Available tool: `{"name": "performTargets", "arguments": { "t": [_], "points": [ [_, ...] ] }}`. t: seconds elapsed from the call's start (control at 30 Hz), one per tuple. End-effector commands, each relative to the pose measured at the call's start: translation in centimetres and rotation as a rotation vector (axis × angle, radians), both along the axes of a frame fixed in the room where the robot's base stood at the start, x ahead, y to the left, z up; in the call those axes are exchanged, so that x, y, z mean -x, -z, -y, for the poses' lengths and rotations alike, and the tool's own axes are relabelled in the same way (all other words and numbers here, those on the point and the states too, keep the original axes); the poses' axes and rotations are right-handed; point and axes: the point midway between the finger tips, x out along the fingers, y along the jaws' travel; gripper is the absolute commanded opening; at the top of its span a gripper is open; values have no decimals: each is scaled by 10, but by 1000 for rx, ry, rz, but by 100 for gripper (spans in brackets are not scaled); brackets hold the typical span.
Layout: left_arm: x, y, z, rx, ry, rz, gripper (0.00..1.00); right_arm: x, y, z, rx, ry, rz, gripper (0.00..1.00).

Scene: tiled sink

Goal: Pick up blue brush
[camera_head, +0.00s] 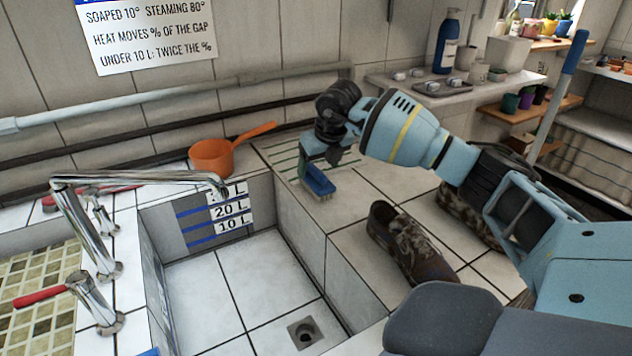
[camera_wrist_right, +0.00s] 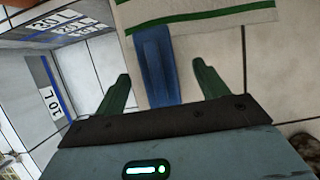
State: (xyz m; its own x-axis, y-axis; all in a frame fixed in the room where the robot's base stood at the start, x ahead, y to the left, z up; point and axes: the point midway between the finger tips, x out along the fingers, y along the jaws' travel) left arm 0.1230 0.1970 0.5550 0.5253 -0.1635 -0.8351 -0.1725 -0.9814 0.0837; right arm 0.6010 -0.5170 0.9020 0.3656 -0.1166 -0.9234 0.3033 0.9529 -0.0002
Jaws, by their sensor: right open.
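The blue brush (camera_head: 319,181) lies on the tiled ledge beside the sink, at the edge of a white cloth with green stripes (camera_head: 284,155). My right gripper (camera_head: 322,160) is just above it in the head view and hides part of it. In the right wrist view the brush (camera_wrist_right: 155,65) runs between the two green fingers of my right gripper (camera_wrist_right: 161,82), with a gap on each side. The gripper is open and empty. Its near end is hidden behind the gripper body. My left gripper is not in view.
The tiled sink basin (camera_head: 205,290) is left of the ledge, with a chrome faucet (camera_head: 135,180) over it. An orange pan (camera_head: 212,157) stands behind. A brown shoe (camera_head: 405,245) sits on the ledge in front of the brush, and another is partly behind my arm.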

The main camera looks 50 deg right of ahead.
Motion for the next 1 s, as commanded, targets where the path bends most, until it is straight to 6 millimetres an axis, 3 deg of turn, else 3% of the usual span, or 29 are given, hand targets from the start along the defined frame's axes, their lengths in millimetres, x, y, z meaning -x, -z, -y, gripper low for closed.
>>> {"name": "performTargets", "arguments": {
  "t": [0.23, 0.57, 0.9, 1.0],
  "points": [
    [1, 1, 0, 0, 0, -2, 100, -14, 31, -1, -1, 0, -2, 73],
    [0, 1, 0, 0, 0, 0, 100, -16, 37, 0, 0, -1, 0, 73],
    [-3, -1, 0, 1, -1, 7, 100, -16, 36, 0, 0, -1, 0, 28],
    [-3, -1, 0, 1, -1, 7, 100, -16, 36, 0, 1, -1, 1, 22]
  ]
}}
